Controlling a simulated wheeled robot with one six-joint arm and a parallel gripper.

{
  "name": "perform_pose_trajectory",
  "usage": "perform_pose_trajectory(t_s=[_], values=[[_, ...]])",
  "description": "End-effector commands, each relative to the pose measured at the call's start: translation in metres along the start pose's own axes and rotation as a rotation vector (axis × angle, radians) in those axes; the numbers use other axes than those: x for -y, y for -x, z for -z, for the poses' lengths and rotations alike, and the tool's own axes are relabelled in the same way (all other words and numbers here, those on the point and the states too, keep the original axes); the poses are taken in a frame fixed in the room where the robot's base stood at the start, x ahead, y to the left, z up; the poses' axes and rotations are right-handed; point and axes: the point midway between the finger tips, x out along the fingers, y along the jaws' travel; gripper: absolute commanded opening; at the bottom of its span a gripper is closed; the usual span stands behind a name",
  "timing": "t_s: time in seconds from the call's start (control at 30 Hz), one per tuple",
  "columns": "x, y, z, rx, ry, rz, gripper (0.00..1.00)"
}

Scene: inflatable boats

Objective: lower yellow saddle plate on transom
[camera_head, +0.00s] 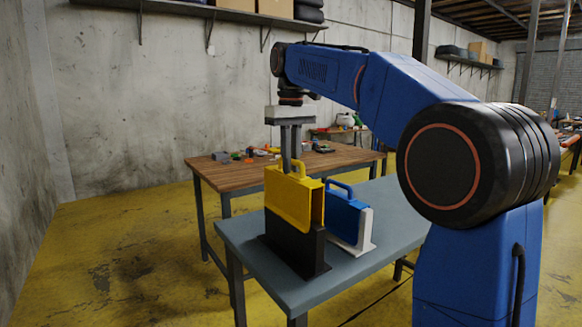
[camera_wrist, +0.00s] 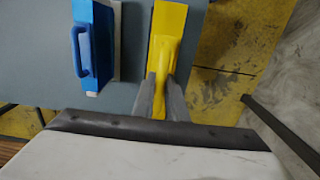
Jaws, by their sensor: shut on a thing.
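The yellow saddle plate (camera_head: 289,197) is upright, with a loop handle on top. It sits over the upper part of a black upright transom block (camera_head: 297,247) on the grey table. My gripper (camera_head: 290,168) comes down from above and is shut on the plate's handle. In the wrist view the yellow plate (camera_wrist: 167,40) lies between my two grey fingers (camera_wrist: 160,95). The black block is hidden under the plate there. Whether the plate is fully seated cannot be told.
A blue saddle plate (camera_head: 342,214) sits on a white block (camera_head: 362,235) just right of the yellow one; it also shows in the wrist view (camera_wrist: 95,45). The grey table (camera_head: 385,215) has free room at right. A wooden table (camera_head: 220,176) with small items stands behind.

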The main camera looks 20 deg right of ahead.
Motion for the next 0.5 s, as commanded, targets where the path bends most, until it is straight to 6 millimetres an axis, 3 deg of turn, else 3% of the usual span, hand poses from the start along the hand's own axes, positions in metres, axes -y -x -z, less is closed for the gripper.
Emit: perform_pose_trajectory(t_s=[0.5], values=[[0.000,0.024,0.000,0.000,0.000,0.000,0.00]])
